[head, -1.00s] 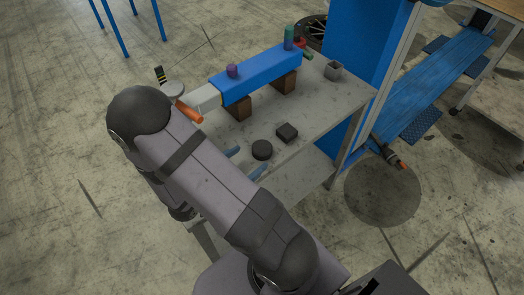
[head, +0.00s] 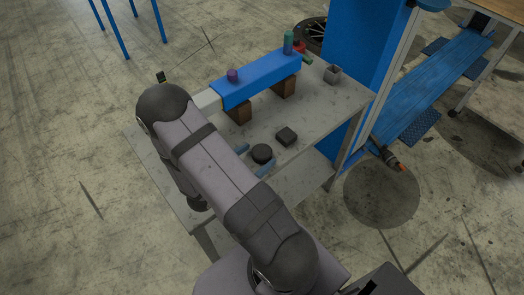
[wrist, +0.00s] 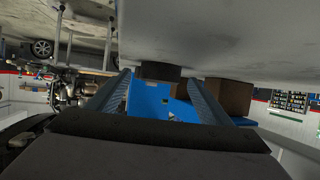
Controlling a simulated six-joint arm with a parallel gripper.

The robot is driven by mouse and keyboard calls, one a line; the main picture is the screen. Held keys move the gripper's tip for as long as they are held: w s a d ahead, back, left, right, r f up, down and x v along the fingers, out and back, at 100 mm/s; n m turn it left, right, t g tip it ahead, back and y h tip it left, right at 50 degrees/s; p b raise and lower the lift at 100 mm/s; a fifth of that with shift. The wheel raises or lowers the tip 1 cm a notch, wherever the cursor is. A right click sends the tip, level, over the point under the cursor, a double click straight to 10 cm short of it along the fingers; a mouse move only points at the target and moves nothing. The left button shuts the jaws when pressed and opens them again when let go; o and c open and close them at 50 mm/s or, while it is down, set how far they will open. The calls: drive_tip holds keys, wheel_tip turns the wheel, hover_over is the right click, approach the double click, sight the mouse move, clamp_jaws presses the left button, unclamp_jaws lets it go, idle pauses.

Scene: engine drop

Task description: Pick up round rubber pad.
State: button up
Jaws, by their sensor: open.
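The round rubber pad (head: 262,153) is a short black disc lying on the grey table (head: 335,105). My gripper (head: 255,159) is low over the table with its blue fingers apart, one on each side of the pad's near part in the head view. In the wrist view, which looks along the upside-down tabletop, a dark pad (wrist: 158,71) shows between the tips of my open gripper (wrist: 158,80). It appears to be the round one, seen edge-on. Whether either finger touches it I cannot tell.
A black square pad (head: 287,136) lies just behind and right of the round one. A blue beam (head: 255,79) rests on brown blocks (head: 239,111) farther back. A small grey open box (head: 332,73) stands at the back right. The table's right part is clear.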

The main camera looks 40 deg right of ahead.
sight(259, 155)
drive_tip(key=shift+x, duration=0.9)
drive_tip(key=c, duration=1.2)
drive_tip(key=shift+o, duration=0.2)
drive_tip(key=shift+r, duration=0.15)
drive_tip(key=shift+r, duration=4.85)
